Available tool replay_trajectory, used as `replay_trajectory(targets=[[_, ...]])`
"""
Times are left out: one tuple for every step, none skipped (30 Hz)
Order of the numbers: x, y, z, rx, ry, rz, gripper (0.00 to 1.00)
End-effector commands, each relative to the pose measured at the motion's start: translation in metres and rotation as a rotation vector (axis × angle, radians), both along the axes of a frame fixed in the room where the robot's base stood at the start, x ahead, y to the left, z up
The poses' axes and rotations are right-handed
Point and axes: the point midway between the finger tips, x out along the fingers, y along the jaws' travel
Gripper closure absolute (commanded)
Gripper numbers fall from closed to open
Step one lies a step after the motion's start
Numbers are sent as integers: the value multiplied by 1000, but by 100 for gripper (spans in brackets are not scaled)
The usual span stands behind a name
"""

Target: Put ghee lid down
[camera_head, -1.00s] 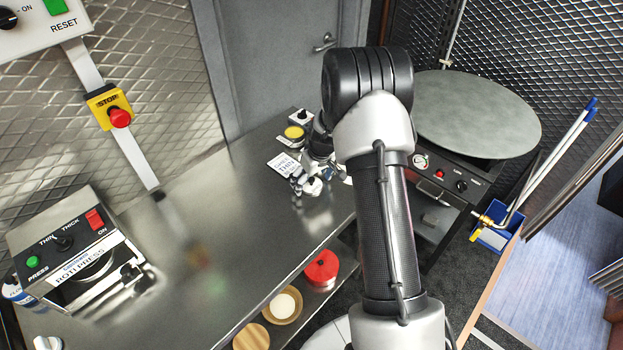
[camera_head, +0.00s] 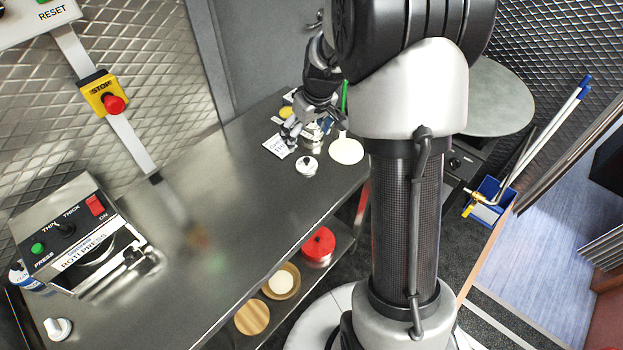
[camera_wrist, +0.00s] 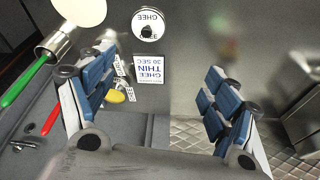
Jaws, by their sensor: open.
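The ghee lid (camera_head: 307,165) is a white disc with a black knob. It lies flat on the steel counter, knob up; in the wrist view the lid (camera_wrist: 149,25) shows its GHEE lettering. My gripper (camera_wrist: 155,98) is open, with nothing between its blue-padded fingers. In the head view my gripper (camera_head: 290,130) is above the counter behind the lid, apart from it. A white card (camera_wrist: 150,69) reading "GHEE THIN 20 SEC" lies beside the lid. A steel container (camera_wrist: 55,42) with a green handle stands near; my wrist partly hides this area in the head view.
A pale disc (camera_head: 346,150) is right of the lid. The roti press (camera_head: 85,240) stands at the counter's left end. The middle of the counter (camera_head: 215,210) is clear. A red-lidded pot (camera_head: 318,243) and bowls sit on the shelf below.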

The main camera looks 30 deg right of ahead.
Motion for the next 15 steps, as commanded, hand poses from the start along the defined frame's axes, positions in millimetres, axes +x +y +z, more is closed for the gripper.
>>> replay_trajectory(targets=[[-10,16,28,-4,-18,5,19],[-19,25,42,-2,-21,2,19],[-32,37,60,-2,-27,-1,19],[-43,46,73,-1,-30,-5,19],[-54,55,85,-1,-35,-9,19],[-69,66,99,0,-40,-13,19],[-82,74,109,0,-45,-17,19],[-94,82,118,0,-48,-21,19],[-112,91,129,1,-55,-27,19],[-125,98,136,0,-60,-31,19],[-139,104,142,1,-65,-36,19],[-157,111,149,1,-72,-43,19],[-171,116,153,1,-76,-48,19],[-184,121,157,1,-82,-55,19],[-202,126,160,1,-88,-62,19]])
